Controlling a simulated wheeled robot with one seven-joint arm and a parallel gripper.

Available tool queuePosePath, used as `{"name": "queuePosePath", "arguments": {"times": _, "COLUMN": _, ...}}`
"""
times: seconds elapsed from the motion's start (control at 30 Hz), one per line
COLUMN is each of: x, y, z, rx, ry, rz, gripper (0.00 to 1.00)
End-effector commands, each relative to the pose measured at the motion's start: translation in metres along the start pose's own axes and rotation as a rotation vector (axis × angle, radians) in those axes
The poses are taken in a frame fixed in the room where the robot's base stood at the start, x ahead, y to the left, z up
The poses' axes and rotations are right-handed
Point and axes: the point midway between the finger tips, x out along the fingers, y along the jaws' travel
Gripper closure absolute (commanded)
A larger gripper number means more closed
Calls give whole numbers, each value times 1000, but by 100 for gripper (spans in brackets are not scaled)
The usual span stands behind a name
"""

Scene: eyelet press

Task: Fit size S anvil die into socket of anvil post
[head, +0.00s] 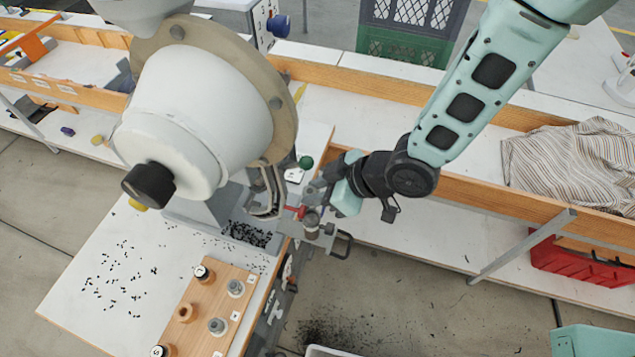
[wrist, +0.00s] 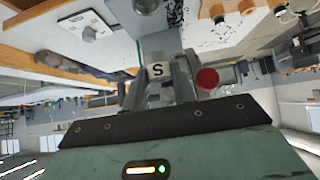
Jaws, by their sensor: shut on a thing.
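My gripper (head: 322,190) reaches in from the right at the press's throat in the head view. In the wrist view my gripper (wrist: 158,82) is shut on the size S anvil die (wrist: 157,70), a light cylinder with a black S. In the head view the die is too small and covered to make out clearly. The anvil post (head: 311,228) seems to be the short brownish-grey column just below my gripper. Its socket is hidden, and I cannot tell whether the die touches it. A red clamp knob (head: 297,211) sits beside the post; it is also in the wrist view (wrist: 207,79).
The big white press head (head: 200,115) hangs close to the left of my gripper. A wooden die block (head: 212,335) with several dies stands on the bench front. A black handle (head: 343,245) juts right of the post. Loose black eyelets (head: 120,280) lie on the white bench.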

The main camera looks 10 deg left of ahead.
Motion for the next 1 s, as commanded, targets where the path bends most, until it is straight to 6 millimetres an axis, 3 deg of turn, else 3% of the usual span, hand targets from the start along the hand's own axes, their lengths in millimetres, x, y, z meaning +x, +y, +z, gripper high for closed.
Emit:
{"name": "queuePosePath", "arguments": {"times": 0.43, "x": 0, "y": 0, "z": 2, "rx": 2, "ry": 2, "rz": 2, "gripper": 95}}
{"name": "queuePosePath", "arguments": {"times": 1.0, "x": 34, "y": 0, "z": 37, "rx": 2, "ry": 2, "rz": 2, "gripper": 95}}
